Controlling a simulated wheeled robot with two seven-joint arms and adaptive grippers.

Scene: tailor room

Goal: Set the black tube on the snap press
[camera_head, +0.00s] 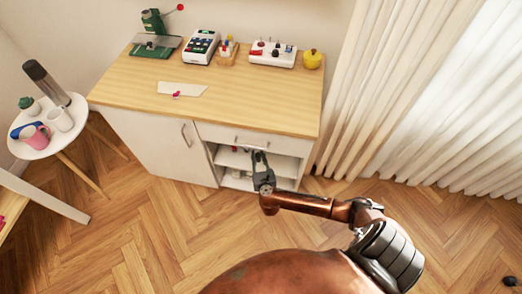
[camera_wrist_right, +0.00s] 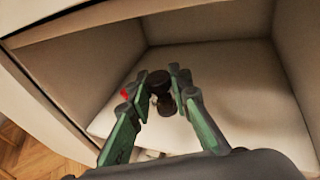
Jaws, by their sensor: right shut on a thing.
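My right gripper (camera_head: 262,166) reaches into the open shelf part of the cabinet, below the drawer. In the right wrist view, its green fingers (camera_wrist_right: 160,90) are shut on a dark, round-ended thing, which looks like the black tube (camera_wrist_right: 158,78). The tube is in front of the pale shelf board; I cannot tell whether it still touches it. In the head view the gripper hides most of it. The snap press appears to be the green machine (camera_head: 153,22) with a red-knobbed lever, at the back left of the cabinet top. My left gripper is not in view.
The shelf's side walls, the board above and the drawer (camera_head: 255,139) closely surround my right gripper. A small red thing (camera_wrist_right: 124,93) shows beside one finger.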

